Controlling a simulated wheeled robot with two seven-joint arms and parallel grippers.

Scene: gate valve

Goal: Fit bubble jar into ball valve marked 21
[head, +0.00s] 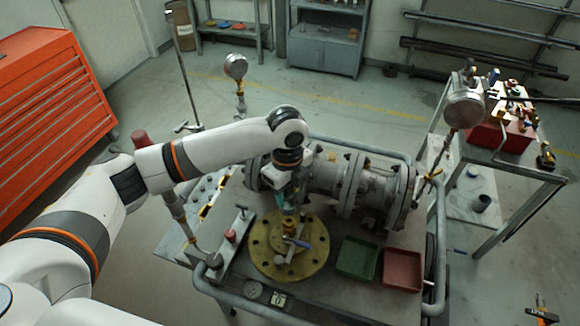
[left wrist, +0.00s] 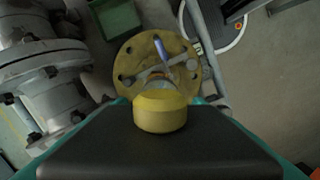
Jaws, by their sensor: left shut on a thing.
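My left gripper (head: 287,200) points down above the round yellow flange (head: 262,262) on the bench. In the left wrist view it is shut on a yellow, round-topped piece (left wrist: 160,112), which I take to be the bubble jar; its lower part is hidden. The flange also shows in the left wrist view (left wrist: 128,84), beyond the held piece. A valve fitting with a blue handle (head: 298,243) sits on the flange, below the gripper; its handle shows in the left wrist view (left wrist: 162,48). A small tag (head: 278,299) lies at the bench front, its marking unclear. My right gripper is not seen.
A large grey pipe valve (head: 335,180) lies behind the flange. A green tray (head: 357,257) and a red tray (head: 402,270) are to its right. A grey rail (head: 310,318) edges the bench. A clamp-like tool (head: 240,225) stands on the left.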

